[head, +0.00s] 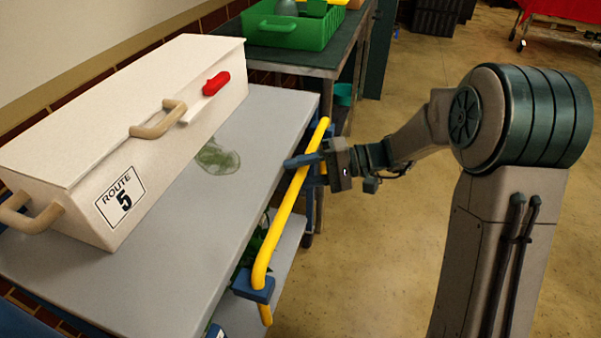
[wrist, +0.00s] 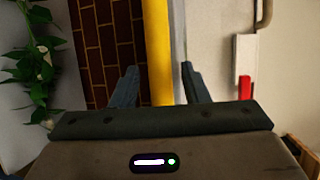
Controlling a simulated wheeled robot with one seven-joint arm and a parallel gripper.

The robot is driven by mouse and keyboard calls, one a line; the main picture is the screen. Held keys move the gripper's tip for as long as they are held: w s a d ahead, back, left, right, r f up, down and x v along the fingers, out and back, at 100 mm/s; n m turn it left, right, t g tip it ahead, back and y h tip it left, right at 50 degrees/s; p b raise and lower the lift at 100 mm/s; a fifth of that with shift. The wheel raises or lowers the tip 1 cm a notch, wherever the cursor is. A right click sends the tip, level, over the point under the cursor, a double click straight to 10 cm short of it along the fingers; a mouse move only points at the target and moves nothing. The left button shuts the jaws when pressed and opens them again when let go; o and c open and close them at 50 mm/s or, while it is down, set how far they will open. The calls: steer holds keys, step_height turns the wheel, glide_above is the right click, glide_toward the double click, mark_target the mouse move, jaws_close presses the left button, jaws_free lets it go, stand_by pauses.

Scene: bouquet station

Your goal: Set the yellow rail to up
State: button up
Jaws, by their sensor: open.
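The yellow rail (head: 287,210) is a long bar with bent ends along the front edge of the grey table (head: 215,240). A blue bracket (head: 254,286) holds its near end. My gripper (head: 307,165) is at the far half of the rail, with one blue finger reaching over the table side. In the wrist view the yellow rail (wrist: 158,45) runs between the two spread fingers of my gripper (wrist: 160,85), with a gap on both sides. The jaws are open around it, not closed on it. The rail's far end is partly hidden by my gripper.
A white box (head: 120,130) marked "Route 5", with tan handles and a red grip (head: 216,83), stands on the table. A clear glass-like piece (head: 217,157) lies beside it. Green leaves (wrist: 38,65) show below. A green crate (head: 290,30) stands behind.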

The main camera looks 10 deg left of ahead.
jaws_close()
step_height(320, 180, up, 14)
steer(key=p, duration=0.7)
steer(key=shift+f+p, duration=0.1)
steer(key=shift+p, duration=0.2)
jaws_free()
steer(key=p+v, duration=0.2)
steer(key=v, duration=1.1)
steer(key=shift+d, duration=0.35)
